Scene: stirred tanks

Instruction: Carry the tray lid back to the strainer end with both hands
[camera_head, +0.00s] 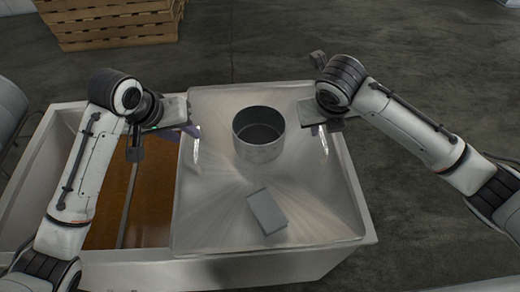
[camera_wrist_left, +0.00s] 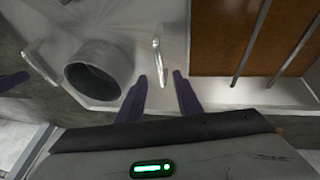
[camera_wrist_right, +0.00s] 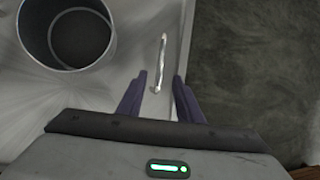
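The tray lid (camera_head: 215,215) is a pale, shiny metal sheet over the right part of a long cream tank. Its left handle (camera_head: 196,146) is a thin upright bar, and it shows between the fingers of my left gripper (camera_wrist_left: 161,76) in the left wrist view. Its right handle (camera_head: 323,140) shows between the fingers of my right gripper (camera_wrist_right: 160,74) in the right wrist view. Both grippers are open, with gaps between fingers and handles. I cannot tell whether the fingertips reach down around the bars. I cannot identify a strainer.
A round metal pot (camera_head: 259,146) and a grey block (camera_head: 267,212) are on the lid. The tank (camera_head: 40,160) is uncovered at the left, with brown contents (camera_head: 150,205) and a bar across. Wooden crates (camera_head: 115,22) stand behind. Dark floor is clear to the right.

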